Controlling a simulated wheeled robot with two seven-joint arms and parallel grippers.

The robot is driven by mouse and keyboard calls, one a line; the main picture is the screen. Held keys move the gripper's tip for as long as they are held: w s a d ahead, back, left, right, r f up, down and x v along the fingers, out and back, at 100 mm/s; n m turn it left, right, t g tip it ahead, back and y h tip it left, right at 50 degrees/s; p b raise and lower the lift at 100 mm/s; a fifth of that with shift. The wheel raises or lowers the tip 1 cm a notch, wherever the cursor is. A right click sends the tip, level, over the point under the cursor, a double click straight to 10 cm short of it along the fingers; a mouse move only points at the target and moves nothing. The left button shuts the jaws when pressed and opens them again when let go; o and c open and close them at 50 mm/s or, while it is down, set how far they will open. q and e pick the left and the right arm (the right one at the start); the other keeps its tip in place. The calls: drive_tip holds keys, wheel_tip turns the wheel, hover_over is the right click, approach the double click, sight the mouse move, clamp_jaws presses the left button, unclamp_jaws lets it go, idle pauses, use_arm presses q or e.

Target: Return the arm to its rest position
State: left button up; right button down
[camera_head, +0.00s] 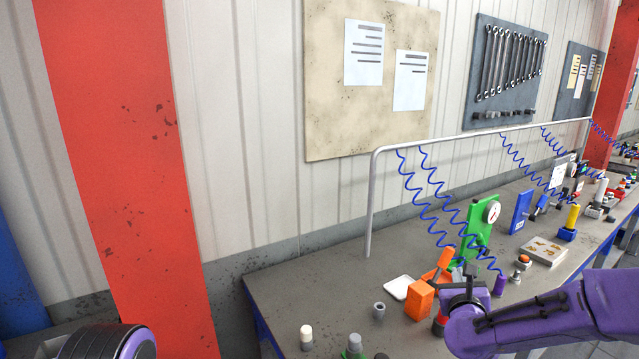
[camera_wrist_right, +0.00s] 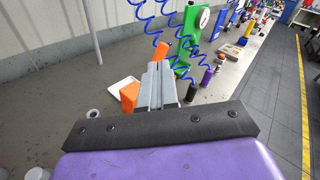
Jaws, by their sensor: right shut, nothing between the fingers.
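My right arm is purple and comes in from the right in the head view. Its gripper (camera_head: 466,278) is over the workbench (camera_head: 300,290), close to an orange block (camera_head: 419,300). In the wrist view the grey fingers of the right gripper (camera_wrist_right: 158,72) are together with nothing between them. The orange block (camera_wrist_right: 129,96) shows just left of the fingers there; I cannot tell whether they touch. A purple rounded part of my left arm shows at the lower left of the head view; its gripper is out of frame.
A green stand with a gauge (camera_head: 482,225), coiled blue hoses (camera_head: 425,190) from a grey rail (camera_head: 372,200), a white dish (camera_head: 399,288), a grey nut-like part (camera_head: 379,310) and a white-topped peg (camera_head: 306,336) are around the gripper. The bench's left end is mostly bare. A red post (camera_head: 125,150) stands left.

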drive_tip(key=s+a+f+n+g+y+b, duration=0.1)
drive_tip(key=s+f+n+g+b, duration=0.1)
drive_tip(key=s+f+n, duration=0.55)
drive_tip(key=s+a+f+n+g+b, duration=0.15)
drive_tip(key=s+f+n, duration=0.25)
drive_tip(key=f+n, duration=0.6)
drive_tip(key=s+a+f+n+g+y+b, duration=0.1)
drive_tip(key=s+f+n+g+b, duration=0.35)
drive_tip(key=f, duration=0.75)
use_arm(q)
wheel_tip(320, 180, down, 15)
drive_tip(key=b, duration=0.6)
drive_tip(key=shift+w, duration=0.3)
use_arm(e)
drive_tip(key=s+f+n+g, duration=0.2)
drive_tip(key=s+f+n, duration=0.2)
drive_tip(key=s+f, duration=0.6)
drive_tip(key=s+d+f+n+g, duration=0.1)
drive_tip(key=s+f+n+g, duration=0.2)
drive_tip(key=s+f, duration=0.7)
drive_tip(key=s+n, duration=0.1)
drive_tip(key=s, duration=0.5)
drive_tip(key=shift+s+d, duration=0.25)
drive_tip(key=shift+s, duration=0.05)
use_arm(q)
drive_tip(key=shift+a+r, duration=0.1)
